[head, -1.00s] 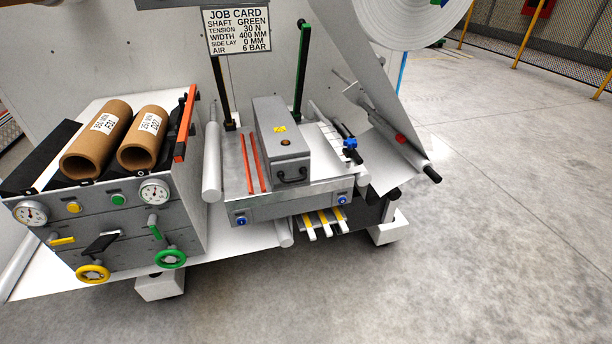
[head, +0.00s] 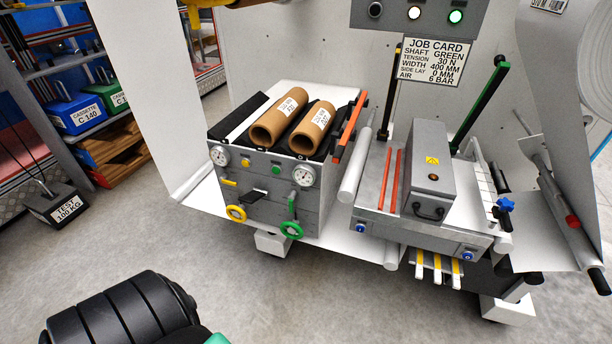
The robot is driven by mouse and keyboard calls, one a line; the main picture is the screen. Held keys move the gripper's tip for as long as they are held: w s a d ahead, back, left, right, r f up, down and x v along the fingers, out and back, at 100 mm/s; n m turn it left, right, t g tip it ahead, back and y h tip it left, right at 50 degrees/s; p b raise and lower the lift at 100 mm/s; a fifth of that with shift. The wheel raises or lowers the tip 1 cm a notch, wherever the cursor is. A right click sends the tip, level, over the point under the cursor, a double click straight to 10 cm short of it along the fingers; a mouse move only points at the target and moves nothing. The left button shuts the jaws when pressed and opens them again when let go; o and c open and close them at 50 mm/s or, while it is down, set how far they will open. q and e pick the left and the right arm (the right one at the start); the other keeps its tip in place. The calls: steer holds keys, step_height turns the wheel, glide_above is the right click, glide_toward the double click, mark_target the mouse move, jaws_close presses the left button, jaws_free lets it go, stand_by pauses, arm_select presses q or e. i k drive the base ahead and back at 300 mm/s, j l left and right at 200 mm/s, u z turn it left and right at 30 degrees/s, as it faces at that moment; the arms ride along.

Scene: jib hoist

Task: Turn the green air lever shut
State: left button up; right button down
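The green air lever (head: 292,207) is a small green handle on the right of the grey control panel (head: 263,206), just above the green handwheel (head: 291,230). It looks roughly upright, but it is small and its exact setting is hard to read. A yellow lever (head: 229,183) and a black lever (head: 254,196) sit to its left on the same panel. Neither of my grippers is in view, and nothing touches the lever.
A yellow handwheel (head: 236,213) and two gauges (head: 219,156) are on the panel. Cardboard cores (head: 280,120) lie above it. The splice table (head: 376,200) stands right. A test weight (head: 60,205) stands on the left floor. Floor before the panel is clear.

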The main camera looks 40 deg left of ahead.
mark_target(293, 194)
steer(key=u, duration=1.35)
